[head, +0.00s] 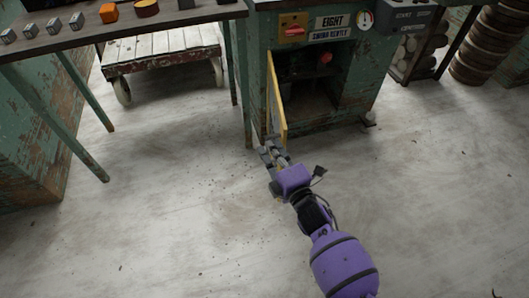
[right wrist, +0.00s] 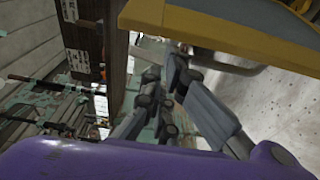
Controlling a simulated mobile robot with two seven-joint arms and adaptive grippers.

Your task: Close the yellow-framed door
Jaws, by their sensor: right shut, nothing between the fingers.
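The yellow-framed door (head: 277,98) stands open on the left side of the green machine's lower compartment, swung out toward me and seen nearly edge-on. Its yellow edge (right wrist: 235,32) crosses the top of the right wrist view. My right gripper (head: 268,147) is shut and empty at the lower outer end of the door. Its fingers also show in the right wrist view (right wrist: 167,80), below the yellow edge. I cannot tell whether they touch the door. My left gripper is not in view.
The green machine (head: 345,125) has a dark open compartment (head: 305,93) with a red knob inside. A table (head: 120,30) with small blocks stands at the left, its leg close to the door. A white slatted cart (head: 160,48) is behind it. The floor in front is clear.

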